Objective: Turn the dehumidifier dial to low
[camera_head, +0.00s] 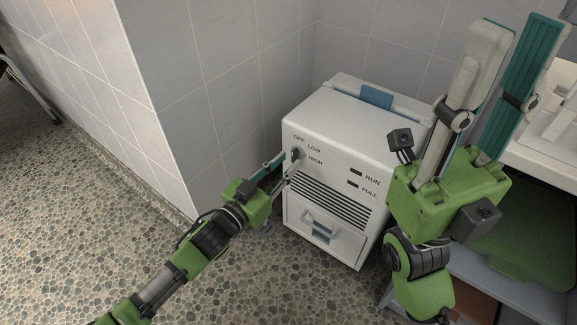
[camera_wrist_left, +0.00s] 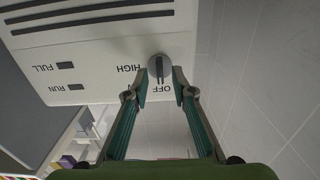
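The white dehumidifier (camera_head: 331,136) stands in the tiled corner. Its round grey dial (camera_head: 297,153) has OFF, LOW and HIGH printed around it. In the left wrist view the dial (camera_wrist_left: 160,68) shows upside down, its dark bar in line with OFF; LOW is mostly hidden behind a finger. My left gripper (camera_head: 287,167) is at the dial. In the left wrist view its fingertips (camera_wrist_left: 160,74) are apart, one on each side of the dial, with small gaps; contact is hard to tell. My right gripper (camera_head: 505,70) is raised at the right, fingers apart and empty.
RUN and FULL indicators (camera_head: 355,184), a vent grille and a lower panel with a handle (camera_head: 322,221) are on the dehumidifier's front. Tiled walls stand close to its left and back. A white surface (camera_head: 545,150) lies at the right. Pebbled floor (camera_head: 80,210) is open at left.

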